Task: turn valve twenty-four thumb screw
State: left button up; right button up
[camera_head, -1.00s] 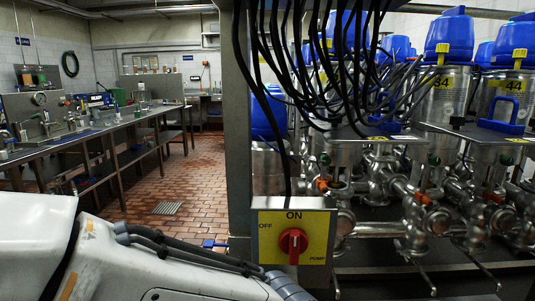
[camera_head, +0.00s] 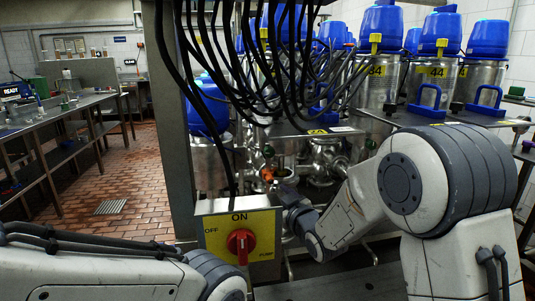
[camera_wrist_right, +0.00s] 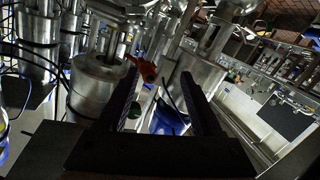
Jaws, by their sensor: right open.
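Steel valves with blue caps stand in rows in the head view. The label 34 (camera_head: 376,71) and the label 44 (camera_head: 438,71) show; I cannot make out a label 24. A small orange-red part (camera_head: 267,174) sits on the front piping and a similar one shows in the wrist view (camera_wrist_right: 147,71). I cannot tell whether it is the thumb screw of valve twenty-four. My right gripper (camera_head: 284,190) is at the front piping, partly hidden by its own arm. In the wrist view its open jaws (camera_wrist_right: 160,76) hold nothing, with the orange-red part beyond them. My left gripper is out of view.
Black cables (camera_head: 250,60) hang before the valves. A workbench (camera_head: 60,118) stands at left, with clear tiled floor (camera_head: 140,170) between.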

aim_at(271, 155)
jog(key=t, duration=0.1)
jog(key=w+r+t+y, duration=0.1)
jog(key=w+t, duration=0.1)
jog(key=shift+a+r+n+y, duration=0.15)
jog(key=shift+a+n+y, duration=0.15)
jog(key=shift+y, duration=0.1)
jog(key=w+r+t+y, duration=0.1)
jog(key=r+t, duration=0.1)
jog(key=r, duration=0.1)
jog(key=w+a+r+t+y, duration=0.1)
jog(key=w+r, duration=0.1)
jog(key=r, duration=0.1)
jog(key=w+r+t+y, duration=0.1)
jog(key=r+t, duration=0.1)
jog(key=shift+w+a+r+n+t+p, duration=0.15)
jog(key=shift+w+r+n+t+p, duration=0.15)
jog(key=shift+r+n, duration=0.1)
